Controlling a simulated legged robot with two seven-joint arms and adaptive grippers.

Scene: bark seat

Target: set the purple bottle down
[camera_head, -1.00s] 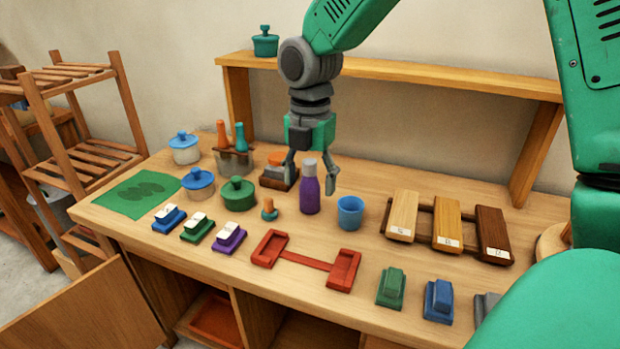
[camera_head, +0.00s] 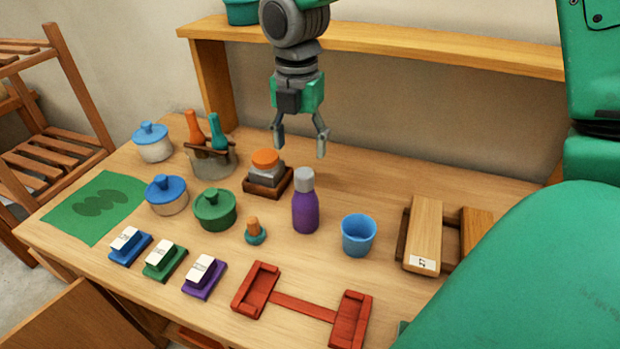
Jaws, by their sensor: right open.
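The purple bottle (camera_head: 306,212) with a grey cap stands upright on the wooden table (camera_head: 300,262), near its middle. My right gripper (camera_head: 300,150) hangs above and behind the bottle, fingers pointing down. Its fingers are spread with nothing between them, apart from the bottle. My left gripper is not in view.
A blue cup (camera_head: 358,236) stands right of the bottle. An orange-topped stack on a wooden base (camera_head: 268,178) and a small orange-and-teal peg (camera_head: 255,232) are on its left. A red bracket (camera_head: 303,307) lies in front. A raised shelf (camera_head: 400,45) runs behind.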

